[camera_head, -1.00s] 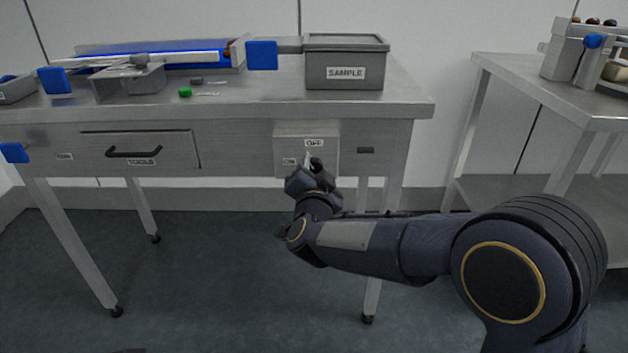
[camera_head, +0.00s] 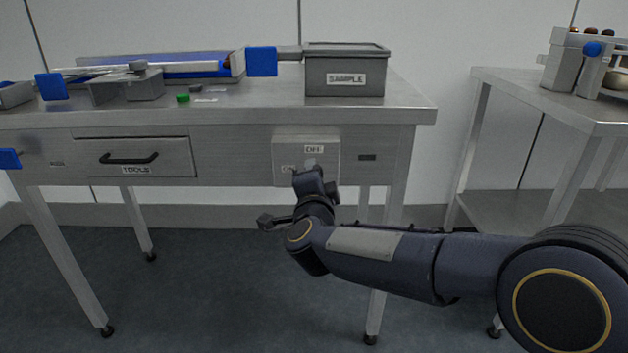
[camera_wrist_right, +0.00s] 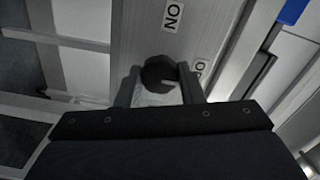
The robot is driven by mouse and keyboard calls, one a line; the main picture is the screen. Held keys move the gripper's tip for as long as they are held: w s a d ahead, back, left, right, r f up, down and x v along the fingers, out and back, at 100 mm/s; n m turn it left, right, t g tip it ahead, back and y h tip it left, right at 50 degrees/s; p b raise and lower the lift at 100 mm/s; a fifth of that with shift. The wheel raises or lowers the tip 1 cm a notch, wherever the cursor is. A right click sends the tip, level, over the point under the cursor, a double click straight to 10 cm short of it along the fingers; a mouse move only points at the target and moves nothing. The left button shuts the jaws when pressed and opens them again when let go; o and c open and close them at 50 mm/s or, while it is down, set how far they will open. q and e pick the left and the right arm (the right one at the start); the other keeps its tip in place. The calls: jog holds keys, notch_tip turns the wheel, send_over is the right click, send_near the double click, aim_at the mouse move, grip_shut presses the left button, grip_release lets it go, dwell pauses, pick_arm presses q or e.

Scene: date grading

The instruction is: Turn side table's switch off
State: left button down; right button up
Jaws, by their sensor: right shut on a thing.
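The switch box (camera_head: 279,150) is a pale grey box on the front of the metal side table (camera_head: 230,143), with an "OFF" label (camera_head: 314,149) at its upper right. My right gripper (camera_head: 308,178) is at the box's lower part and hides much of that area. In the right wrist view, the two fingers of my right gripper (camera_wrist_right: 160,92) stand on either side of a dark round knob (camera_wrist_right: 157,70), shut on it. A pale mark shows on the knob's edge. Two labels are near it, one partly hidden. My left gripper is not in view.
The table carries a grey SAMPLE bin (camera_head: 345,80), a blue conveyor (camera_head: 190,60) and a green button (camera_head: 183,98). A TOOLS drawer (camera_head: 175,160) is left of the switch box. Another metal table (camera_head: 560,98) stands at the right. Floor in front is clear.

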dwell(0.3)
jog(key=o, duration=1)
jog(key=s+p, duration=0.1)
jog(key=s, duration=0.6)
jog(key=shift+s+p, duration=0.4)
